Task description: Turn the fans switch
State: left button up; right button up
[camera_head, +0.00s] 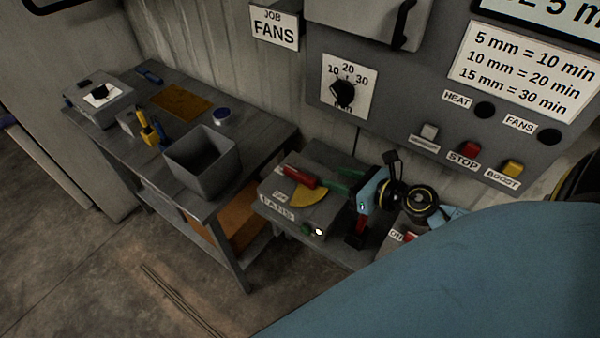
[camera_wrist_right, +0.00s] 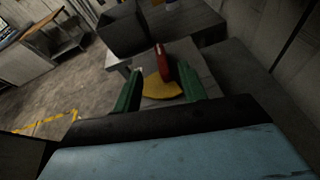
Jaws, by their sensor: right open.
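The fans switch is a grey box (camera_head: 318,214) on a low grey stand, with a label (camera_head: 276,210) that seems to read FANS and an OFF label. A red handle (camera_head: 297,176) lies over a yellow plate (camera_head: 309,194) on its top. My right gripper (camera_head: 337,187) is open, its green fingers just right of the handle. In the right wrist view, the red handle (camera_wrist_right: 162,62) and yellow plate (camera_wrist_right: 160,88) show beyond and between the open fingers (camera_wrist_right: 160,92). I see no contact with the handle. My left gripper is not in view.
A wall panel (camera_head: 400,110) with a dial (camera_head: 345,92) and buttons stands behind. A JOB FANS sign (camera_head: 274,27) hangs on the wall. A workbench (camera_head: 190,185) with a grey bin (camera_head: 204,165) stands left. A second box with an ON label (camera_head: 397,237) is partly hidden by my arm.

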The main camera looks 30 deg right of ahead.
aim_at(303, 175)
jog(key=shift+s+d+f+n+g, duration=0.1)
jog(key=shift+f+n+g, duration=0.15)
jog(key=shift+f+n, duration=0.15)
jog(key=shift+s+d+f+n+g, duration=0.1)
jog(key=shift+f+n+g, duration=0.2)
jog(key=shift+n, duration=0.2)
jog(key=shift+w+a+f+y, duration=0.15)
jog(key=shift+w+y, duration=0.1)
jog(key=shift+y, duration=0.05)
jog(key=x, duration=1.2)
jog(key=shift+w+a+f, duration=0.1)
jog(key=shift+w+a, duration=0.05)
jog(key=shift+w, duration=0.05)
jog(key=shift+c, duration=0.3)
grip_shut()
